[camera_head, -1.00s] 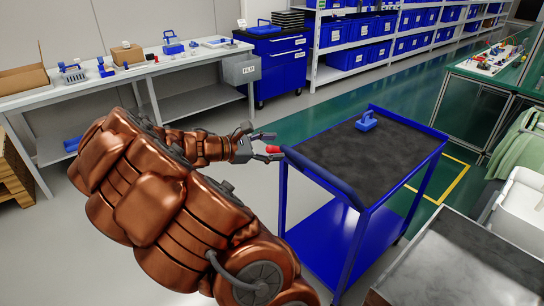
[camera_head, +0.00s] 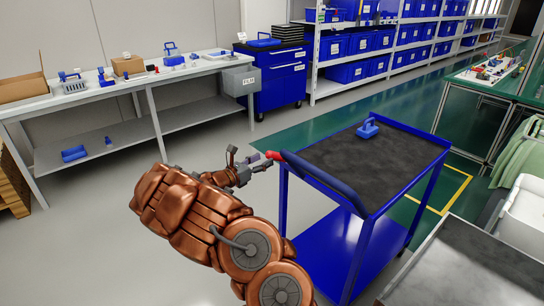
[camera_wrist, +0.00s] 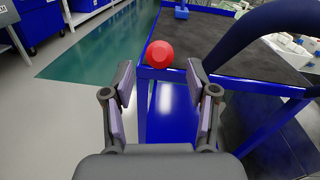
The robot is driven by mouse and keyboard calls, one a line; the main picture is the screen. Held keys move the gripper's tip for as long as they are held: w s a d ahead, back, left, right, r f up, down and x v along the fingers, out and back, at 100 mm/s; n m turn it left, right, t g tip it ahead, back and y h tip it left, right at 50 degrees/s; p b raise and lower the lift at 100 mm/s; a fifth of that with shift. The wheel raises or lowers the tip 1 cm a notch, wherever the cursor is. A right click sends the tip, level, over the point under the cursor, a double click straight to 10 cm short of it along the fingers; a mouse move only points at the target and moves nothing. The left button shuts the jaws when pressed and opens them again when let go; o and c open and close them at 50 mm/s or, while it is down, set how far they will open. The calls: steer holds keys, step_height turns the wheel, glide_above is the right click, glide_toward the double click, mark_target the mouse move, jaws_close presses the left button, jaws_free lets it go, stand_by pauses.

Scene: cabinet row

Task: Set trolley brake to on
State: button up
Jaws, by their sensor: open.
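The blue trolley (camera_head: 356,248) stands at centre right with a dark top (camera_head: 375,165). A red knob (camera_head: 272,155), which looks like the brake control, sits at the left end of its dark blue handle (camera_head: 318,182). The red knob also shows in the wrist view (camera_wrist: 160,54), on the trolley's corner. My gripper (camera_head: 254,160) is open and empty, just left of the knob in the head view. In the wrist view my gripper's fingers (camera_wrist: 160,82) are spread, with the knob ahead between and beyond the tips, apparently not touched.
A blue object (camera_head: 367,128) stands on the trolley top. A grey workbench (camera_head: 120,88) runs along the back left, with a blue drawer cabinet (camera_head: 275,75) beside it. A grey-topped surface (camera_head: 450,265) is close at front right. Floor left of the trolley is clear.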

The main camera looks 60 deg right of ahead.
mark_target(272, 155)
steer(key=shift+s+d, duration=0.25)
steer(key=shift+d, duration=1.05)
steer(key=shift+s+d, duration=0.25)
steer(key=shift+d, duration=1.05)
jaws_close()
